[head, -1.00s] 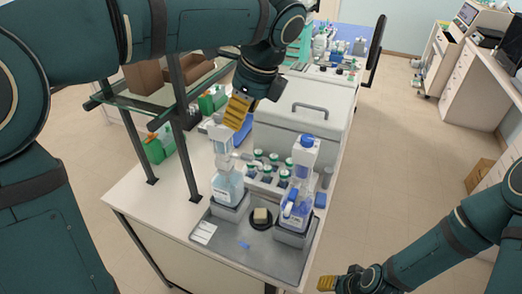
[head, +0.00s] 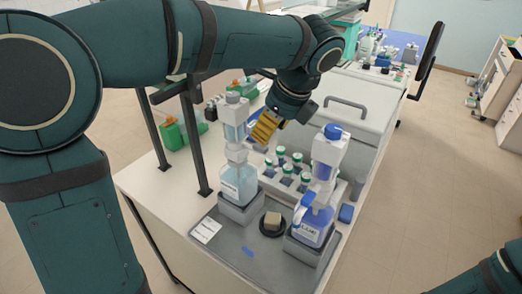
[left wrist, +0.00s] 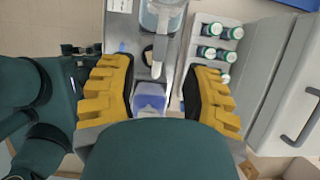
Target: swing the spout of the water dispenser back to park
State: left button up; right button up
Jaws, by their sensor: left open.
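Two pump dispensers stand on a grey tray (head: 225,262). The left one (head: 238,183) holds pale blue liquid and looks like the water dispenser; its label is not readable. The right one (head: 312,222) holds deeper blue liquid. My left gripper (head: 263,128) is open and empty, just right of the left dispenser's upper part. In the left wrist view its yellow fingers (left wrist: 160,100) are wide apart. A white spout (left wrist: 157,70) shows beyond them, apart from both fingers, below the pale bottle (left wrist: 160,14). A blue bottle (left wrist: 150,97) shows between the fingers. My right gripper is out of view.
A black disc with a tan block (head: 272,220) sits between the dispensers. Several green-capped vials (head: 290,170) stand behind. A white lidded box (head: 360,125) is at the back right, and a dark shelf post (head: 195,145) is at the left.

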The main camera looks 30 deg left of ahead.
aim_at(261, 147)
pick_arm(q)
jog(key=b+x, duration=0.1)
jog(key=x, duration=0.5)
jog(key=shift+a+f, duration=0.2)
jog(key=shift+f, duration=0.15)
jog(key=shift+c, duration=0.4)
grip_shut()
